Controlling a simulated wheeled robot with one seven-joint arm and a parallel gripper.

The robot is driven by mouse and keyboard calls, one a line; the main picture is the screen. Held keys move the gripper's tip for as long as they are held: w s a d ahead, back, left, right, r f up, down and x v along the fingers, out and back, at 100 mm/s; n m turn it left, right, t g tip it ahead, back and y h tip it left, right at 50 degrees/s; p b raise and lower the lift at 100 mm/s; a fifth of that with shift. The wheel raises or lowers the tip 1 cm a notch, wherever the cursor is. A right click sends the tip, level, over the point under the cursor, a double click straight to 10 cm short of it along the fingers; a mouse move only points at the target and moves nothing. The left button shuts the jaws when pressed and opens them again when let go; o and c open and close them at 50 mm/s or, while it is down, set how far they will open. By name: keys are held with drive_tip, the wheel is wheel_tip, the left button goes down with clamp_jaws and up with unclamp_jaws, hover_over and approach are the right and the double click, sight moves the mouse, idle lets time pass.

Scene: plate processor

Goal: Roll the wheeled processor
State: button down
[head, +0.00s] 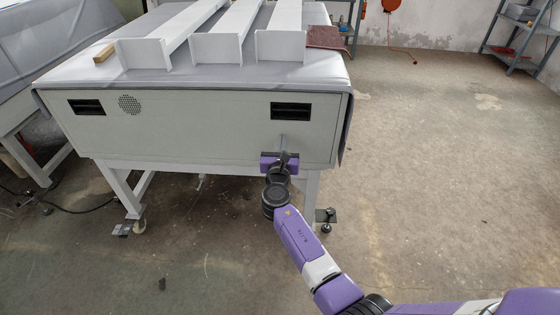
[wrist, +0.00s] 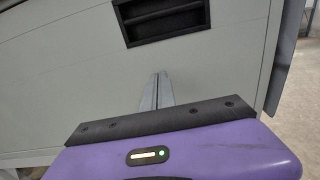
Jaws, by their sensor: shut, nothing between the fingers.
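The wheeled processor (head: 200,130) is a large pale grey cabinet on white legs, with castors at the feet. Its front panel has two black recessed handles, a left one (head: 87,107) and a right one (head: 291,111). My gripper (head: 282,141) is in front of the panel, just below the right handle, with its fingers pointing at the panel. In the wrist view the closed fingers (wrist: 158,90) are together and empty, below the black handle (wrist: 160,20). I cannot tell whether the fingertips touch the panel.
Another covered table (head: 40,70) stands close on the left. A metal shelf (head: 515,40) is at the back right. The concrete floor on the right is clear.

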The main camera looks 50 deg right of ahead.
sight(283, 129)
drive_tip(key=shift+r+b+x, duration=0.1)
drive_tip(key=shift+b+x, duration=0.4)
drive_tip(key=shift+x, duration=1.05)
drive_tip(key=shift+r+b+x, duration=0.15)
drive_tip(key=shift+b+x, duration=0.35)
drive_tip(key=shift+x, duration=1)
